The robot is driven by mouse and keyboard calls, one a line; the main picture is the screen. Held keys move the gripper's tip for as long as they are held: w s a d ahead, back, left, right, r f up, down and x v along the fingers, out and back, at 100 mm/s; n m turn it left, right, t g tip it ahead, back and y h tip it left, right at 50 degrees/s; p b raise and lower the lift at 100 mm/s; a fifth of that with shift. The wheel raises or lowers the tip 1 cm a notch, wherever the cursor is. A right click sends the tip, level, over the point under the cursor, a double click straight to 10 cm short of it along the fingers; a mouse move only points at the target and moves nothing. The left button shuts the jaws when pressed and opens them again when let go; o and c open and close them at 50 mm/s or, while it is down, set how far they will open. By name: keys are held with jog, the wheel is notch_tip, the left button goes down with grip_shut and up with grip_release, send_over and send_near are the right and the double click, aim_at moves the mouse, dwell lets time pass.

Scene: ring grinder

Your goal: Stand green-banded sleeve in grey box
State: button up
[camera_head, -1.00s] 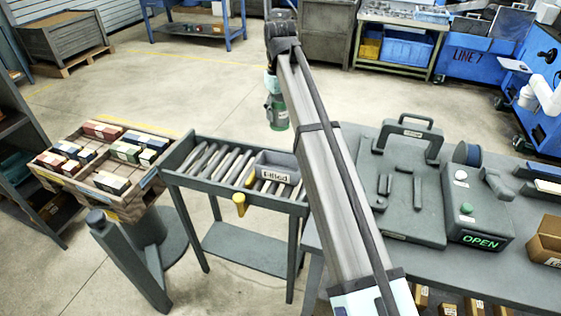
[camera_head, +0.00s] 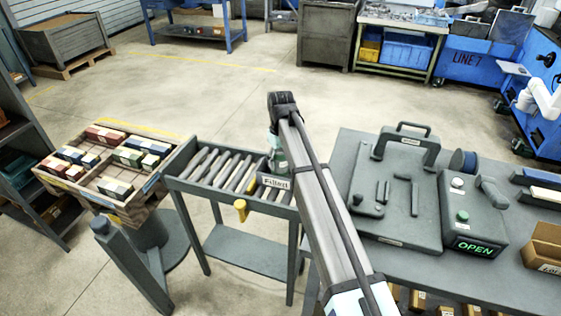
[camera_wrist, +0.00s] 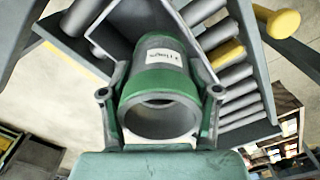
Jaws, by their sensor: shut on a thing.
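The green-banded sleeve (camera_wrist: 160,85) is a grey tube with green bands and a small white label. My gripper (camera_wrist: 160,96) is shut on it, one finger on each side, with its open end facing the wrist camera. In the head view the sleeve (camera_head: 278,158) shows as a small green patch beneath the arm's end, over or in the grey box; I cannot tell whether it touches the floor of the box. The grey box (camera_head: 274,182), with a "Filled" label, sits on the roller stand, partly hidden by my arm. Its wall (camera_wrist: 112,30) shows beyond the sleeve in the wrist view.
The roller stand (camera_head: 180,182) has grey rollers, a yellow one and a yellow knob (camera_head: 240,207). A wooden tray of coloured boxes (camera_head: 110,165) stands at left. The right workbench (camera_head: 470,280) holds a fixture plate (camera_head: 398,230) and a control box reading OPEN (camera_head: 475,240).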

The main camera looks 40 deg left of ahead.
aim_at(280, 165)
jog(key=shift+f, duration=0.75)
jog(key=shift+f, duration=0.25)
jog(key=shift+s+d+f, duration=0.1)
jog(key=shift+d+f, duration=0.05)
jog(key=shift+f, duration=0.2)
jog(key=o, duration=1)
jog(key=shift+o, duration=1)
jog(key=shift+f, duration=0.2)
jog(key=shift+r, duration=0.2)
notch_tip(280, 165, up, 13)
jog(key=shift+r+b, duration=0.15)
jog(key=shift+b, duration=1)
